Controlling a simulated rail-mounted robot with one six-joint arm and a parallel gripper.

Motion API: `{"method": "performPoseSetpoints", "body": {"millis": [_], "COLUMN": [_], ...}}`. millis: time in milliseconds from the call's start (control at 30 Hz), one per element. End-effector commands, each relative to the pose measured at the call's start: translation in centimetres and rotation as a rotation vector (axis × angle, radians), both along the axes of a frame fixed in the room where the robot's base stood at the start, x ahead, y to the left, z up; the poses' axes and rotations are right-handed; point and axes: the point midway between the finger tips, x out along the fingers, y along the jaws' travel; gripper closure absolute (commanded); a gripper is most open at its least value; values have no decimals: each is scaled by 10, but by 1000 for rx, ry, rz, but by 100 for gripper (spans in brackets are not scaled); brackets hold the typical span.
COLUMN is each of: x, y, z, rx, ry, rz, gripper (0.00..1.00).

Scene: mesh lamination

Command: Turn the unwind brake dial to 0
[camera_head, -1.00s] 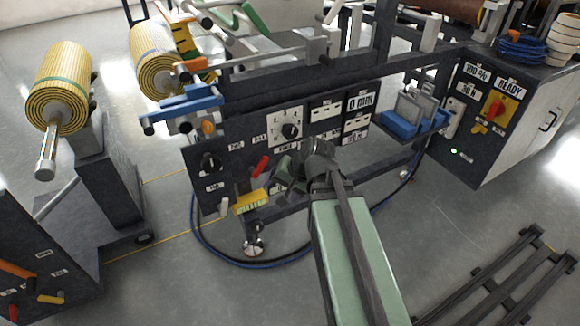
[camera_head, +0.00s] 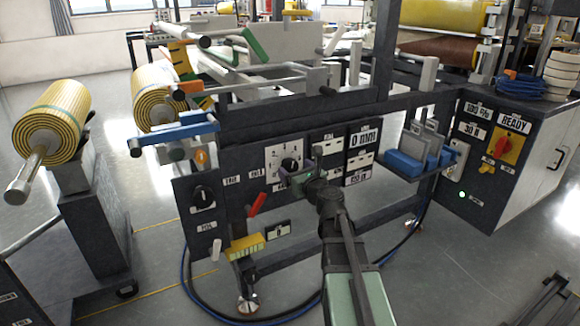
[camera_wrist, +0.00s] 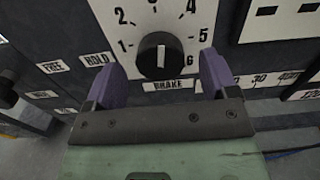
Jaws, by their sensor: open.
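The brake dial (camera_wrist: 156,58) is a round black knob with a white line, on a white plate numbered from 1 up to 6, with a BRAKE label (camera_wrist: 168,86) below. The white line looks nearly upright in the wrist view; which end points is unclear, and the 0 mark is not visible. The dial also shows in the head view (camera_head: 290,166) on the machine's dark front panel. My gripper (camera_wrist: 160,64) is open, its purple fingers to the left and right of the knob. Contact with the knob cannot be told. The gripper also shows in the head view (camera_head: 303,184).
A second black knob (camera_head: 203,196), a red lever (camera_head: 257,204) and a yellow block (camera_head: 245,247) sit left of and below the dial. Blue blocks (camera_head: 405,163) stand on a shelf at right. HOLD (camera_wrist: 97,59) and FREE (camera_wrist: 54,66) labels lie left of the plate.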

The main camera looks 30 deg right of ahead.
Motion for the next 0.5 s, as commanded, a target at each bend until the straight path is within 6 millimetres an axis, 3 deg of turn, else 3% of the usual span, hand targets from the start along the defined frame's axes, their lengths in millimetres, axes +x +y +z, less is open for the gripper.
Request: {"method": "performPoseSetpoints", "body": {"millis": [33, 200, 467, 500], "x": [14, 34, 36, 36], "y": [0, 1, 2, 2], "z": [0, 0, 0, 0], "rx": [0, -1, -1, -1], "ry": [0, 0, 0, 0], "rz": [2, 1, 1, 1], "gripper": [20, 20, 20, 25]}}
